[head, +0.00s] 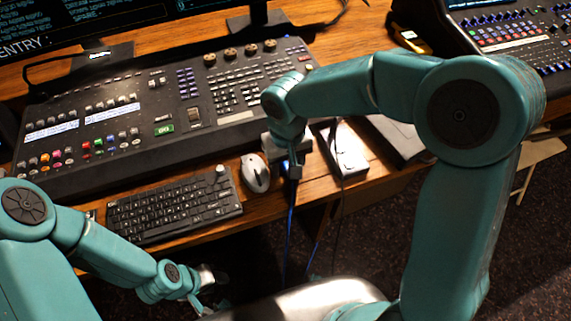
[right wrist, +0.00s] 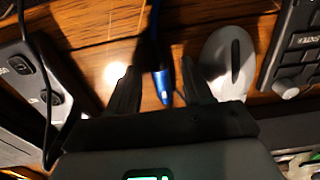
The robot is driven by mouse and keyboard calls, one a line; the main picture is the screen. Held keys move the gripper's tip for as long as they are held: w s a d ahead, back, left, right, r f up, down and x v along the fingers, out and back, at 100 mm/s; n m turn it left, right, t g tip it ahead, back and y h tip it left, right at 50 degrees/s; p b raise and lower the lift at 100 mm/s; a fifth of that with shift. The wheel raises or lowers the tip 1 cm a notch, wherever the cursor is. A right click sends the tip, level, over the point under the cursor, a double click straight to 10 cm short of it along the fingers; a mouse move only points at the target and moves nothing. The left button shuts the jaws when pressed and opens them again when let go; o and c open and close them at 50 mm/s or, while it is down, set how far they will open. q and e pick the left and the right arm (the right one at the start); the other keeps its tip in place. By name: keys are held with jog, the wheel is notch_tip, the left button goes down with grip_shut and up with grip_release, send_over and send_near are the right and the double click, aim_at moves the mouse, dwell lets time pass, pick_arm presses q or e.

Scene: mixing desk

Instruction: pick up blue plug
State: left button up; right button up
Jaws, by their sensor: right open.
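The blue plug (right wrist: 163,88) shows in the right wrist view, on the wooden desk, with its blue cable running away from it. My right gripper (right wrist: 158,66) is open, with one dark finger on each side of the plug and a visible gap to it. In the head view my right gripper (head: 291,168) is at the desk's front edge, right of the mouse, and hides the plug. The blue cable (head: 289,225) hangs below it over the edge. My left gripper (head: 212,285) is low in front of the desk, away from the plug; its jaws are unclear.
A white mouse (head: 255,173) lies close to the right gripper, with a black keyboard (head: 175,205) farther left. A grey box with buttons (head: 345,150) and a thin black cable is on the right. The large mixing console (head: 165,115) fills the desk behind.

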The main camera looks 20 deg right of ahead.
grip_shut()
dwell(0.5)
